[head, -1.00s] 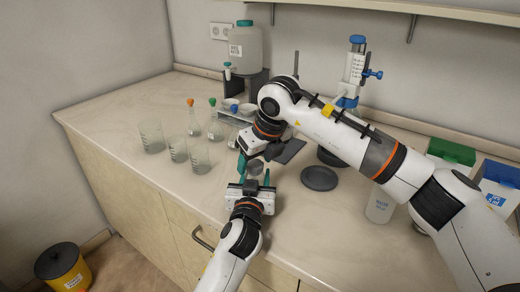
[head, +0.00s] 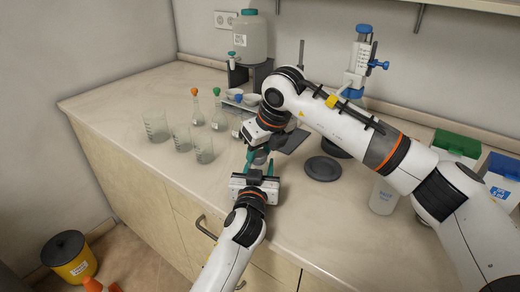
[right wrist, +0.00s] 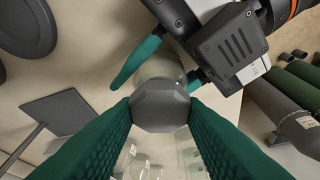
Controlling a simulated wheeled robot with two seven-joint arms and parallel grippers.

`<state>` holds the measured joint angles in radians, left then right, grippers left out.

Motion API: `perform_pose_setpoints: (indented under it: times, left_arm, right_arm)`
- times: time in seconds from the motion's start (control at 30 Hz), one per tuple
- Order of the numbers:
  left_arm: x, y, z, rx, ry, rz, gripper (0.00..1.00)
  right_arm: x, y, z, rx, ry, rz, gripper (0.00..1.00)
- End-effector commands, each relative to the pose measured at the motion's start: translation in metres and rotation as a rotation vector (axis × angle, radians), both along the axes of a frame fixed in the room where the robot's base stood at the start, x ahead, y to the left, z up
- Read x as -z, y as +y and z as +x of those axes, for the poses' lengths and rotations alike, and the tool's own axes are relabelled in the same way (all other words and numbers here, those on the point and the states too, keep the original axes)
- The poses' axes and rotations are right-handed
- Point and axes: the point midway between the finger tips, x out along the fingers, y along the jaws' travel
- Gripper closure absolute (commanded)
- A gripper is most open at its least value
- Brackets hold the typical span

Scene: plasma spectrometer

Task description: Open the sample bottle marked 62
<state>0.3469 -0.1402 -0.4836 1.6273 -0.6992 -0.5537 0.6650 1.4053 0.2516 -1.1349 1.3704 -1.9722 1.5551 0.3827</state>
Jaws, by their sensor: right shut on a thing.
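The sample bottle is a small clear glass bottle (right wrist: 160,68) with a grey faceted cap (right wrist: 160,108). It is between my two grippers above the front of the counter, and in the head view (head: 261,157) it is largely hidden by them. My right gripper (right wrist: 160,112) is shut on the cap from above; it also shows in the head view (head: 262,148). My left gripper (head: 259,164) has its teal fingers on opposite sides of the glass body, below the cap, and appears closed on it. The cap sits on the bottle. No number is readable.
Glass beakers (head: 181,138) and flasks with coloured stoppers (head: 196,108) stand to the left. A large canister (head: 248,38) and a blue-topped dispenser (head: 361,60) are behind. The left front counter is clear.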

Motion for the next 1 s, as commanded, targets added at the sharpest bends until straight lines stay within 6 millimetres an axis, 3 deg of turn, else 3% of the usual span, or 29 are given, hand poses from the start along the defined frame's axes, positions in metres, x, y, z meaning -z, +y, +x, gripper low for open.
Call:
perform_pose_setpoints:
  times: [0.47,1.0]
  left_arm:
    - [0.001,0.001,0.000,-0.002,0.003,0.000,0.98]
    - [0.002,0.001,0.000,-0.001,0.003,0.001,0.98]
  right_arm:
    - [-0.001,0.000,0.000,0.000,-0.001,0.001,0.91]
    - [-0.019,0.000,0.000,0.000,-0.001,0.000,0.91]
